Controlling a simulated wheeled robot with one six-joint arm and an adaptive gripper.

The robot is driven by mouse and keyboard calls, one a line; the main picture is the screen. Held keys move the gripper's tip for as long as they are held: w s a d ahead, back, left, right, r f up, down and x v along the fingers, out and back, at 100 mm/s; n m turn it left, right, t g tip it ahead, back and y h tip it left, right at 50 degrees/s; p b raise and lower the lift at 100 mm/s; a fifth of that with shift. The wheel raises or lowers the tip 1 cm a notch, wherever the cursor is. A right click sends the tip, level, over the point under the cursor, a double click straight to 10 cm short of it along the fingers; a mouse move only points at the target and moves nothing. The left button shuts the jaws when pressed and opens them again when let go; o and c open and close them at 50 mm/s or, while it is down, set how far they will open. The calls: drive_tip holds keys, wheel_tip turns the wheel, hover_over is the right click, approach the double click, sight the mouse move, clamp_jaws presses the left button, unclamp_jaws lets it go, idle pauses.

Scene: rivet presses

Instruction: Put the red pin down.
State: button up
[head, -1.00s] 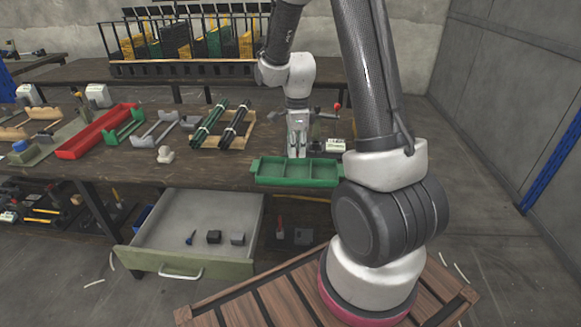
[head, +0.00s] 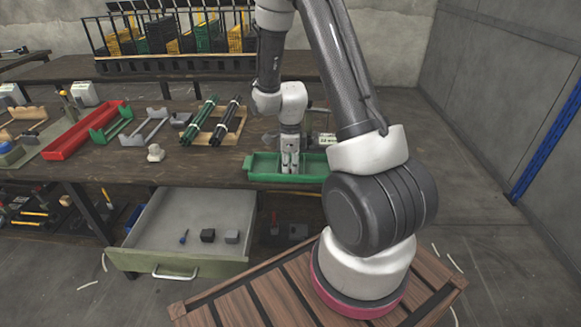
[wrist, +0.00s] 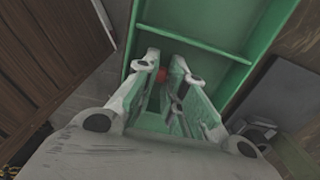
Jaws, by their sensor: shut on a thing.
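The red pin (wrist: 161,75) shows as a small red spot between my fingertips in the wrist view; most of it is hidden by the fingers. My gripper (wrist: 165,68) is shut on it. In the head view my gripper (head: 290,170) points down at the green divided tray (head: 262,178), around its middle, with fingertips low at the tray. The pin cannot be made out in the head view. The tray (wrist: 192,46) also fills the middle of the wrist view, with a divider ahead of the fingertips. I cannot tell whether the pin touches the tray floor.
The tray stands at the bench's (head: 200,170) front edge. An open drawer (head: 190,225) below holds a few small parts. Left of the tray are a small pale part (head: 155,153), dark green rods (head: 200,120) on a wooden rack and a long red tray (head: 85,130).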

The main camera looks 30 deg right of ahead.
drive_tip(key=shift+f, duration=0.1)
drive_tip(key=o, duration=0.4)
drive_tip(key=shift+o, duration=0.2)
wheel_tip(320, 180, up, 12)
wheel_tip(320, 180, up, 8)
drive_tip(key=n+t, duration=0.1)
drive_tip(key=n, duration=0.4)
hover_over(290, 170)
drive_tip(key=s, duration=0.3)
drive_tip(key=s+a+r+n+t, duration=0.1)
drive_tip(key=s+r+n, duration=0.5)
drive_tip(key=s+n, duration=0.3)
drive_tip(key=s+a+r+n+t, duration=0.2)
drive_tip(key=s+r+n, duration=0.4)
drive_tip(key=s+n, duration=0.3)
drive_tip(key=shift+s+a+r+n, duration=0.3)
drive_tip(key=shift+s+n, duration=0.1)
drive_tip(key=shift+n, duration=0.5)
